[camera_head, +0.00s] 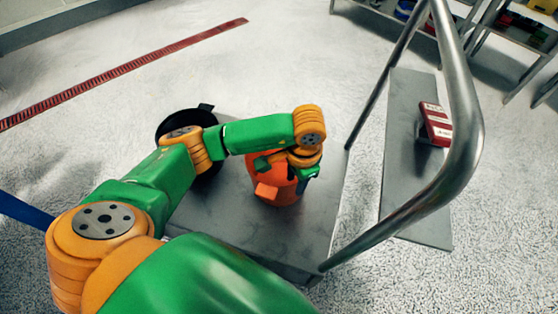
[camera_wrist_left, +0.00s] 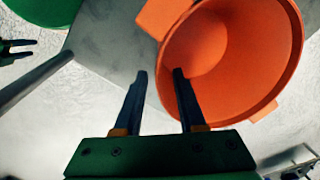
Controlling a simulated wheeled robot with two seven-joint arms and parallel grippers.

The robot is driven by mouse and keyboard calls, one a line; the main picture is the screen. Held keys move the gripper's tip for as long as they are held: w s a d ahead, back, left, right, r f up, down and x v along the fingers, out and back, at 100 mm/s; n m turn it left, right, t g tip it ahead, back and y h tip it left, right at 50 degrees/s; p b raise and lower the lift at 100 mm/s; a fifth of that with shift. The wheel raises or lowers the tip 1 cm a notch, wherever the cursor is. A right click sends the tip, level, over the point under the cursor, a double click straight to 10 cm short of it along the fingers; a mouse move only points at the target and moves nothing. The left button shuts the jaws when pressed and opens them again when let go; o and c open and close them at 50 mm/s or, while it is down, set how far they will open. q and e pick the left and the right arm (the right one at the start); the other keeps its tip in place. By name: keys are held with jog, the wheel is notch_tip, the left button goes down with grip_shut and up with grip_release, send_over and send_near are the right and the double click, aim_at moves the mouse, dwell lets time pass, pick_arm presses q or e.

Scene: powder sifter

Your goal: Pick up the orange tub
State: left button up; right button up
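The orange tub (camera_head: 267,191) stands on a grey platform (camera_head: 305,222) in the head view, partly hidden by my left arm. In the left wrist view the tub (camera_wrist_left: 235,60) shows its open round mouth, with a block-like lug on its rim. My left gripper (camera_wrist_left: 160,74) is open at the tub's rim. One finger overlaps the tub's mouth and the other shows outside the wall. I cannot tell whether either finger touches. In the head view the fingers are mostly hidden. Two dark, parted prongs at the left wrist view's left edge look like my right gripper (camera_wrist_left: 18,48).
A bent metal rail (camera_head: 465,130) rises along the platform's right side. Beyond it a grey board (camera_head: 400,165) carries a red and white box (camera_head: 436,124). A black round object (camera_head: 183,118) sits behind my left arm. Shelves stand at the upper right.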

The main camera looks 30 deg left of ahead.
pick_arm(q)
jog(key=shift+f, duration=0.4)
grip_shut()
dwell(1.1)
